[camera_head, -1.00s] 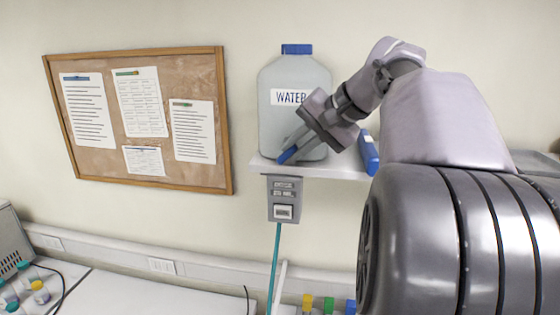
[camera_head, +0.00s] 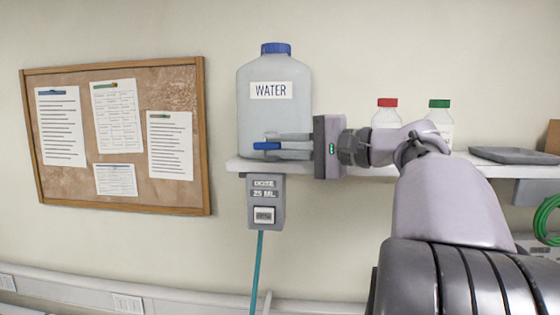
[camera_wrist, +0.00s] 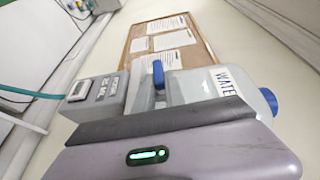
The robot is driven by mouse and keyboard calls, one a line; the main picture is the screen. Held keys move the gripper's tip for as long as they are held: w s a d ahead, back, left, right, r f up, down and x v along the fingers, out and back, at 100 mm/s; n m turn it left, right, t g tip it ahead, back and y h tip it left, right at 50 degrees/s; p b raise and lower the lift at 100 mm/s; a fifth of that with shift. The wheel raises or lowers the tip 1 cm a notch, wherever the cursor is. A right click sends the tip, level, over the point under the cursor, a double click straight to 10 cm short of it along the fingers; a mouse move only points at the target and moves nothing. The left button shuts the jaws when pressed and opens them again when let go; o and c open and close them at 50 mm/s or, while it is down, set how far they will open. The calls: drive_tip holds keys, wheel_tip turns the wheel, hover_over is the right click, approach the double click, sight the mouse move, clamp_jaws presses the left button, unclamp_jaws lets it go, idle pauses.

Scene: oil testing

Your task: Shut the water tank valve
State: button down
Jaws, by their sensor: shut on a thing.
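The water tank (camera_head: 275,106) is a translucent jug with a blue cap and a WATER label. It stands on the wall shelf. Its blue valve handle (camera_head: 264,146) is at the lower front of the tank and appears sideways in the head view. My gripper (camera_head: 274,145) reaches in from the right, level, and its two fingers are shut on the handle. In the wrist view the blue handle (camera_wrist: 158,72) shows between the fingers (camera_wrist: 165,86). The fingers hide part of the handle and its stem.
A dosing box (camera_head: 265,201) marked 25 ML hangs under the shelf (camera_head: 239,165), with a teal tube below. A red-capped bottle (camera_head: 387,112) and a green-capped bottle (camera_head: 440,117) stand to the right, partly behind my arm. A corkboard (camera_head: 117,135) hangs left.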

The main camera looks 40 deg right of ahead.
drive_tip(key=shift+t+b, duration=0.4)
drive_tip(key=c, duration=1.4)
unclamp_jaws()
drive_tip(key=shift+w, duration=0.1)
drive_tip(key=b+v, duration=0.1)
drive_tip(key=v, duration=1.6)
drive_tip(key=shift+s+d, duration=0.15)
drive_tip(key=shift+s, duration=0.1)
